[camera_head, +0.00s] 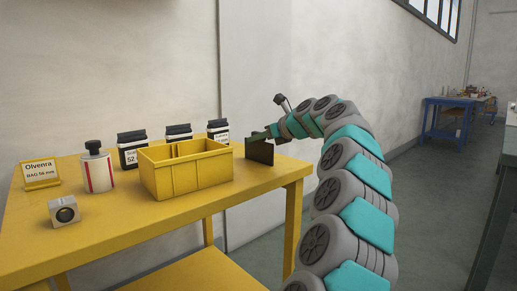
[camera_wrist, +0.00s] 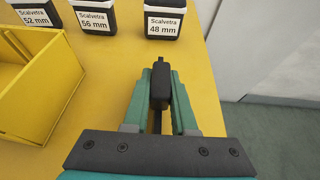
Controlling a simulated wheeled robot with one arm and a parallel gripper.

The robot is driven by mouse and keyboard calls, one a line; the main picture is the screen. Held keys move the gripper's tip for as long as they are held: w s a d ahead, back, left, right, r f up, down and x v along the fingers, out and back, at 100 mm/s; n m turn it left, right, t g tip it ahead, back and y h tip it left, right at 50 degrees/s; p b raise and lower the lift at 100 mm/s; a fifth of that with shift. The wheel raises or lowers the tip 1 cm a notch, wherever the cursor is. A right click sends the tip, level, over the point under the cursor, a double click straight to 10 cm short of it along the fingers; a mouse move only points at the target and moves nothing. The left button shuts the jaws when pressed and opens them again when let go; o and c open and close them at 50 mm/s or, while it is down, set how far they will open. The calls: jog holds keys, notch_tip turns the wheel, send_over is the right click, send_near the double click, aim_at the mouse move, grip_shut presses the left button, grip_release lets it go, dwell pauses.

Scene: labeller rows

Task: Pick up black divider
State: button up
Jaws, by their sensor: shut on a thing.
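The black divider (camera_head: 260,151) is a thin dark plate, upright near the right end of the yellow table, to the right of the yellow bin. My gripper (camera_head: 270,133) is shut on its upper part. In the wrist view the divider (camera_wrist: 160,88) shows nearly edge-on between the two green fingers of my gripper (camera_wrist: 160,78). I cannot tell whether its lower edge touches the table.
The yellow bin (camera_head: 168,183) stands left of the divider and has an inner partition. Black labelled containers (camera_head: 131,150) stand behind it. A striped cylinder (camera_head: 97,174), a yellow sign (camera_head: 41,184) and a grey block (camera_head: 63,212) are farther left.

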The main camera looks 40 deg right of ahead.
grip_shut()
jog(key=shift+r, duration=0.1)
